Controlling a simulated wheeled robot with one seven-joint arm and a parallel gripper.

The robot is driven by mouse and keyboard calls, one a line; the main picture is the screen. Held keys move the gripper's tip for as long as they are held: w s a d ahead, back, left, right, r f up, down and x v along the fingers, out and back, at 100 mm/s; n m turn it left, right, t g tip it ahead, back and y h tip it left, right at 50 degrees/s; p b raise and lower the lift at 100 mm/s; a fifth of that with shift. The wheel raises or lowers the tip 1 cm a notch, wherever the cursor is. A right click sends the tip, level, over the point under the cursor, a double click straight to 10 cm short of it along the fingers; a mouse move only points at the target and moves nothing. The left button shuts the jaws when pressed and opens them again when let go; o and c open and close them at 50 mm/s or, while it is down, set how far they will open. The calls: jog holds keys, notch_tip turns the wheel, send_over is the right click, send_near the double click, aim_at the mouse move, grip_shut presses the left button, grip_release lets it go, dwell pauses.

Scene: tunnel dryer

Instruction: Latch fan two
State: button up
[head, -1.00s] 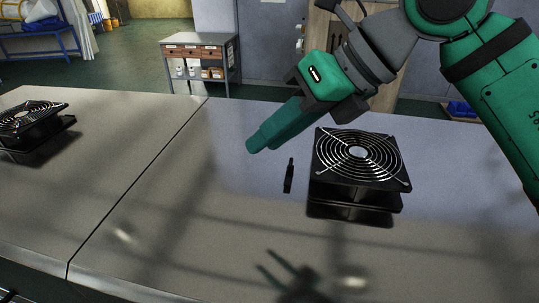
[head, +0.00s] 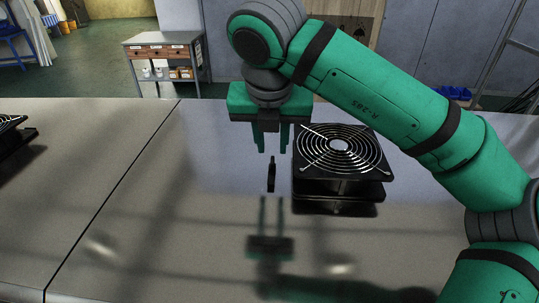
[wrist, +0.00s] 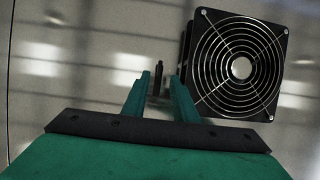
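A black fan (head: 341,190) with a round wire guard sits on the grey table, right of my gripper. It fills the upper right of the wrist view (wrist: 282,115). A small black upright lever (head: 271,175) stands just left of this fan; in the wrist view the lever (wrist: 158,75) shows between my fingers. My gripper (head: 272,148) is open and empty, pointing down above the lever; its fingers (wrist: 159,88) are apart on either side of it in the wrist view. I cannot tell whether they touch it. No label shows the fan's number.
Another black fan (head: 12,140) is cut off at the left edge. A seam (head: 115,192) crosses the table (head: 150,240) left of the lever. The table's front and left middle are clear. A small drawer cart (head: 165,55) stands behind.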

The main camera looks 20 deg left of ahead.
aim_at(272, 161)
jog(key=x, duration=0.6)
jog(key=shift+a, duration=0.1)
jog(key=shift+s, duration=0.1)
grip_shut()
